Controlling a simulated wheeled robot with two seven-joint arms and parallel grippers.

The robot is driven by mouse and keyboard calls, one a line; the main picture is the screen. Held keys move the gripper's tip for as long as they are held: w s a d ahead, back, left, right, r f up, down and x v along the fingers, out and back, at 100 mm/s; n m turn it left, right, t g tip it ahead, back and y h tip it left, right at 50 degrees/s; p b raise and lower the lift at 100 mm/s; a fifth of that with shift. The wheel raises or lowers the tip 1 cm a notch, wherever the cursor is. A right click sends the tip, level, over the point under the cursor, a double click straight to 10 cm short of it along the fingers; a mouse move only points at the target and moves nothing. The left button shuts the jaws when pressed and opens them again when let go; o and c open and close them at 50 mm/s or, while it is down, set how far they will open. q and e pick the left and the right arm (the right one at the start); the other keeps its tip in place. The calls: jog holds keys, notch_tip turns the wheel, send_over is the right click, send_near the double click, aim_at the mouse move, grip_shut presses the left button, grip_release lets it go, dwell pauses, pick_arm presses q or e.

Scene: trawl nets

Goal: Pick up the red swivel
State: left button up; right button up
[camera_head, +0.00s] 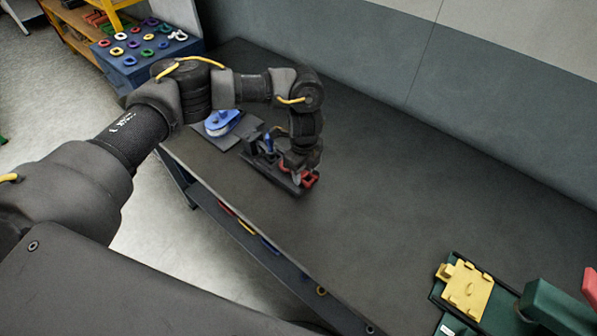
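A red part (310,178), which looks like the red swivel, sits at the right end of a small dark tray (272,175) on the dark bench. My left arm reaches in from the left, and its gripper (297,174) points down at the red part, right beside or over it. The wrist and gripper cover some of the tray and of the red part. The fingers are too small and dark to show whether they are apart or touch the part. My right gripper is not in view.
A blue pulley-like part (221,122) on a dark plate and a small blue piece (268,142) are close to my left wrist. A yellow plate (467,290) on a green fixture stands at lower right. The bench middle (390,210) is clear. A grey wall runs behind.

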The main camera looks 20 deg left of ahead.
pick_arm(q)
grip_shut()
jog(key=shift+r, duration=0.1)
